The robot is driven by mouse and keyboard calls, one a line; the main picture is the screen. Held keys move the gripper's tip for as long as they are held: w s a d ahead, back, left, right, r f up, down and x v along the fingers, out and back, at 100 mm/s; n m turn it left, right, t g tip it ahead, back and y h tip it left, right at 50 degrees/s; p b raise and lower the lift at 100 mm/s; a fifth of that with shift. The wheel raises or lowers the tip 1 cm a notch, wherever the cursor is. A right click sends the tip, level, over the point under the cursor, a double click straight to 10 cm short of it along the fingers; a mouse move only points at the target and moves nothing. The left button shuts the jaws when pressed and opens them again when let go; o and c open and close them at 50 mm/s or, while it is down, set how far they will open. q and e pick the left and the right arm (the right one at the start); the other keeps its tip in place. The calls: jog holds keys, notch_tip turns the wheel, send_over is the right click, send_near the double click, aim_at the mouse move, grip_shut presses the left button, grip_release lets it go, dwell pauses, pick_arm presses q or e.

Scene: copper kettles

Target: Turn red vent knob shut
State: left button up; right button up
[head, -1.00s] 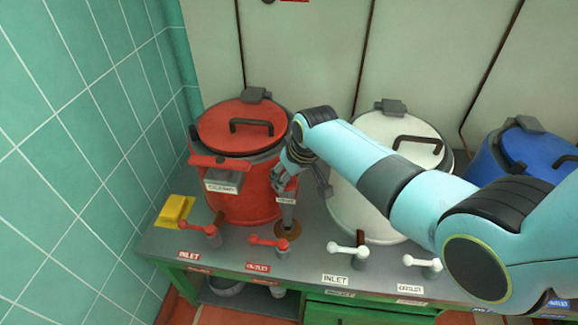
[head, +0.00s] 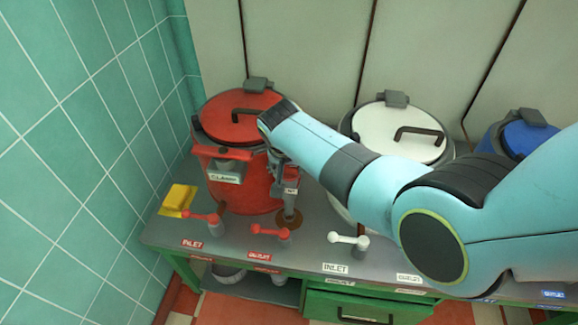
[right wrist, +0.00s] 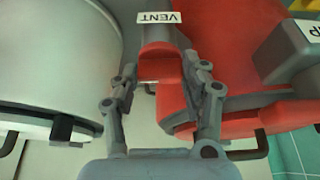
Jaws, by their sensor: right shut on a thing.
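The red kettle (head: 240,190) stands on the grey bench at the left, with its red lid on. Its vent post (head: 289,215) rises at its front right, with a small label. In the right wrist view, the red vent knob (right wrist: 160,65) sits under an upside-down "VENT" label, between the fingers of my right gripper (right wrist: 162,95). The gripper is shut on the knob. My left gripper is not in view.
A red inlet valve (head: 213,226) and a red outlet valve (head: 270,233) stand at the bench's front. The white kettle (head: 392,130) is right of the post, partly behind my arm. A blue kettle (head: 520,132) stands farther right.

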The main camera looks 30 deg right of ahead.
jog(key=shift+m, duration=0.3)
jog(key=o, duration=1.2)
jog(key=shift+c, duration=0.2)
jog(key=v, duration=0.7)
jog(key=shift+r, duration=0.3)
jog(key=shift+a+f, duration=0.1)
jog(key=shift+a, duration=0.05)
